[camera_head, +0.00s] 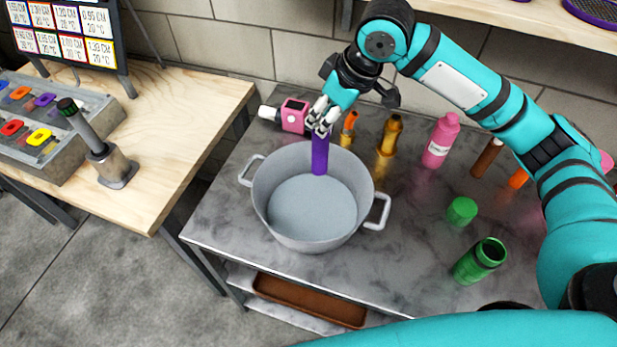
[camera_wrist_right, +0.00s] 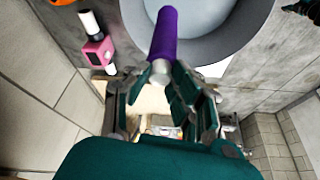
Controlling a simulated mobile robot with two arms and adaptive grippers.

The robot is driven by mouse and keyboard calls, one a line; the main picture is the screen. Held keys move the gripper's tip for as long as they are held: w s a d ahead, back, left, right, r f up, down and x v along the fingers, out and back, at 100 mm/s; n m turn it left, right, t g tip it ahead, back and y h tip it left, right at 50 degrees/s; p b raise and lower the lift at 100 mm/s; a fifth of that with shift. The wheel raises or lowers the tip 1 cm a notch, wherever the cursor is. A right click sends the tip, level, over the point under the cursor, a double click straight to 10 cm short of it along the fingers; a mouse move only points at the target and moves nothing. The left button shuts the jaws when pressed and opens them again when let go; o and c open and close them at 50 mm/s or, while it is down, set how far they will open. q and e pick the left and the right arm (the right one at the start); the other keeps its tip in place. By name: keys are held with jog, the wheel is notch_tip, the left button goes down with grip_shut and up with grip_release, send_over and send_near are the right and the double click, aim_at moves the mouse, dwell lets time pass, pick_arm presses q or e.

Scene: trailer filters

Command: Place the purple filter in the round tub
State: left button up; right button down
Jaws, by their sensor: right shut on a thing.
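The purple filter (camera_head: 320,154) is a slim purple cylinder. My right gripper (camera_head: 322,118) is shut on its upper end and holds it upright over the far inner side of the round tub (camera_head: 262,190). The tub is grey with two side handles and looks empty. In the right wrist view, the purple filter (camera_wrist_right: 165,35) extends from between the fingers of my right gripper (camera_wrist_right: 163,85), over the tub rim (camera_wrist_right: 230,45). I cannot tell whether the filter touches the tub. My left gripper is not in view.
A pink device (camera_head: 294,115) stands behind the tub. A gold bottle (camera_head: 389,135), a pink bottle (camera_head: 440,140), a green cap (camera_head: 461,211) and an open green container (camera_head: 481,260) stand to the right. A wooden table (camera_head: 190,110) with a lever (camera_head: 100,150) is at left.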

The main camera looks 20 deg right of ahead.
aim_at(323, 155)
jog(key=shift+s+f, duration=0.1)
jog(key=shift+f, duration=0.45)
notch_tip(323, 155, down, 5)
jog(key=shift+f, duration=0.2)
jog(key=shift+f+p, duration=0.3)
jog(key=shift+f, duration=0.25)
notch_tip(323, 155, down, 2)
jog(key=shift+f, duration=0.55)
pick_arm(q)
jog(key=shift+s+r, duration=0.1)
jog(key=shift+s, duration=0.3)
pick_arm(e)
jog(key=shift+f, duration=0.1)
jog(key=c, duration=1.1)
grip_release()
jog(key=shift+c, duration=0.2)
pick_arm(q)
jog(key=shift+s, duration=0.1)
